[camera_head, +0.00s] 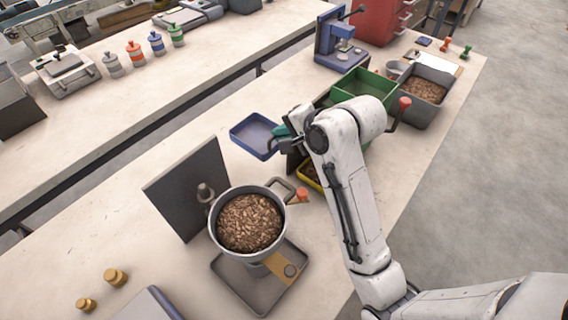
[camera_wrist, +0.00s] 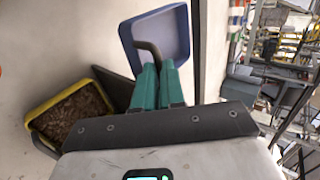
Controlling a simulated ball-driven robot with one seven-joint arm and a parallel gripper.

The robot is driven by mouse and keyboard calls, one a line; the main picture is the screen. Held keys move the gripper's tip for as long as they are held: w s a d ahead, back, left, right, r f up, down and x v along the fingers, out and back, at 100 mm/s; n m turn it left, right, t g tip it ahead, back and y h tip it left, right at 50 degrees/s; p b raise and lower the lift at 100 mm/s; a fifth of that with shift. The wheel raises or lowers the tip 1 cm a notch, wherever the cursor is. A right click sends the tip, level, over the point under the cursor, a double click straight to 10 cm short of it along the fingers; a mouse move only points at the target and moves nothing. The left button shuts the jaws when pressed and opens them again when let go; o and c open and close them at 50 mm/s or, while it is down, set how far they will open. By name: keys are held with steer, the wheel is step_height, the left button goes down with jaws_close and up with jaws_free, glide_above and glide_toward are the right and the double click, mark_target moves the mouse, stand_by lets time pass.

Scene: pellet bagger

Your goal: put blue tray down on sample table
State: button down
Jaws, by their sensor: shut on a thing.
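The blue tray (camera_head: 252,134) is a shallow, empty rectangular tray near the table's back edge, left of my arm. It also shows in the wrist view (camera_wrist: 168,34), with a dark curved handle reaching toward my fingers. My gripper (camera_head: 282,132) has teal fingers (camera_wrist: 157,84), shut on the tray's handle at its right side. The tray looks close to the long pale table (camera_head: 215,120), but I cannot tell whether it touches it. My wrist and fingers hide part of the handle.
A yellow tray of brown pellets (camera_wrist: 76,110) is beside my gripper. A pot of pellets (camera_head: 248,222) stands in front, by a dark upright panel (camera_head: 186,190). A green bin (camera_head: 362,86) and a grey pellet bin (camera_head: 424,88) are behind my arm. The table left of the blue tray is clear.

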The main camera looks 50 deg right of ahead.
step_height(320, 180, down, 11)
steer(key=shift+f, duration=0.2)
stand_by(0.3)
steer(key=c, duration=1.2)
jaws_free()
steer(key=v, duration=1.2)
